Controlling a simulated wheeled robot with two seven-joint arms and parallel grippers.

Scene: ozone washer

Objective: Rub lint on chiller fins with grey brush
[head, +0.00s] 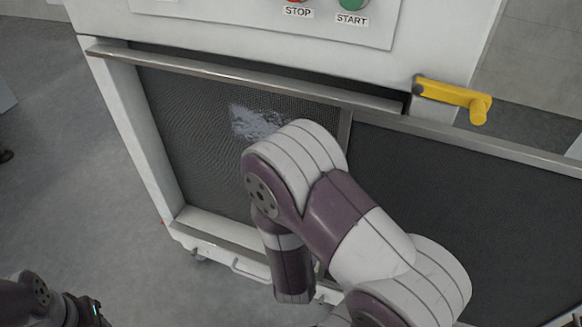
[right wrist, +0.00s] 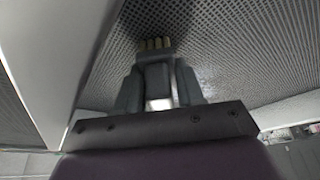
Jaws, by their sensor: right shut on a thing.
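The chiller fins (head: 190,150) are a dark grey finely ribbed panel behind the open front of a white machine. A patch of whitish lint (head: 255,122) clings to their upper right part in the head view. My right gripper (right wrist: 158,88) is shut on the grey brush (right wrist: 155,74). In the head view my right arm hides the gripper and brush. Part of my left arm shows at the lower left, but its gripper is out of frame.
A metal rail (head: 240,75) runs above the fins. A dark mesh panel (head: 450,215) extends to the right, with a yellow handle (head: 455,97) above it. STOP and START buttons (head: 352,4) sit on top. Grey floor (head: 80,150) is free at left.

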